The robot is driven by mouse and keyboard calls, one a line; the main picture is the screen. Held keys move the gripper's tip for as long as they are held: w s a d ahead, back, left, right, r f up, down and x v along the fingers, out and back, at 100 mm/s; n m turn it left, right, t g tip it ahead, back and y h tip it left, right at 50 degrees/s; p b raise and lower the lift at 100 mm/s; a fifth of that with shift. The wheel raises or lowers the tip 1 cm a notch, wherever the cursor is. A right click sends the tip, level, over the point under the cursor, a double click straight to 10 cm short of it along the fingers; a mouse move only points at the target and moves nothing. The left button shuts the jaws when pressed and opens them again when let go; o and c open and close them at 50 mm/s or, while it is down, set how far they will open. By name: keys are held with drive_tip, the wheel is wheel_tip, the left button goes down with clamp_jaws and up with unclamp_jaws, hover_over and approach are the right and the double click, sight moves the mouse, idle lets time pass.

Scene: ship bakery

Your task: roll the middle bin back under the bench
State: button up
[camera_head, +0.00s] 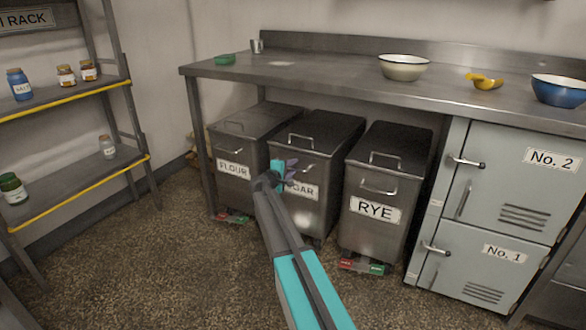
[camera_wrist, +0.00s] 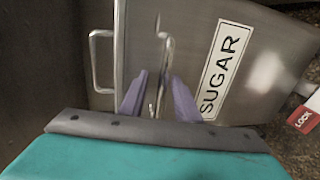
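The middle bin (camera_head: 325,135) is a grey metal bin labelled SUGAR, also seen in the wrist view (camera_wrist: 265,75). It stands under the bench (camera_head: 330,85) between the FLOUR and RYE bins, its front roughly in line with theirs. My gripper (camera_head: 283,176) is in front of it and hides part of its label and front. In the wrist view, my gripper's purple fingers (camera_wrist: 159,97) are apart, one on each side of the bin's front handle (camera_wrist: 165,55). I cannot see them pressing on it. A red LOCK tab (camera_wrist: 304,116) shows near the bin's base.
The FLOUR bin (camera_head: 237,145) is on the left and the RYE bin (camera_head: 375,225) on the right, both close by. Grey lockers (camera_head: 490,215) stand farther right. A shelf rack (camera_head: 75,180) is at the left. The speckled floor (camera_head: 190,265) in front is clear.

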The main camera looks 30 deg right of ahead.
drive_tip(key=p+v, duration=0.3)
drive_tip(key=v, duration=1)
drive_tip(key=shift+f, duration=0.2)
idle(0.4)
drive_tip(key=shift+w+a, duration=0.1)
drive_tip(key=shift+a, duration=0.05)
drive_tip(key=shift+r, duration=0.1)
idle(0.4)
drive_tip(key=shift+a+r+p, duration=0.15)
drive_tip(key=shift+r+p, duration=0.2)
drive_tip(key=shift+p, duration=0.9)
